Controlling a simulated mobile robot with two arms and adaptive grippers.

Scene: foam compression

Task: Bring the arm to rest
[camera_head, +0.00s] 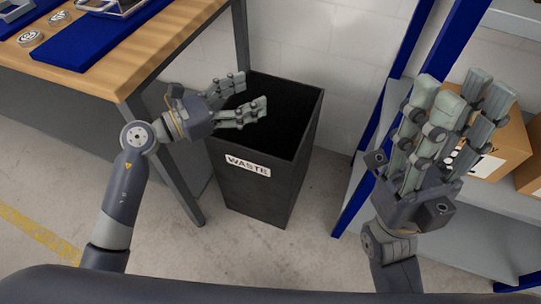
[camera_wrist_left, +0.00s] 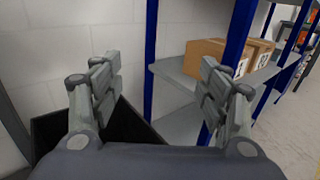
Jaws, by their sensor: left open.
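My left gripper (camera_head: 252,97) is open and empty, in front of and over the black waste bin (camera_head: 258,185) in the head view. In the left wrist view its two fingers (camera_wrist_left: 158,85) stand wide apart with nothing between them. My right gripper (camera_head: 462,95) points up at the right of the head view, in front of the shelf. Its fingers look spread, with nothing seen between them. The inside of the bin is dark, and I cannot tell what is in it.
A blue-post shelf (camera_head: 355,190) with cardboard boxes (camera_head: 500,150) stands at the right. Open floor (camera_head: 225,265) shows in front of the bin.

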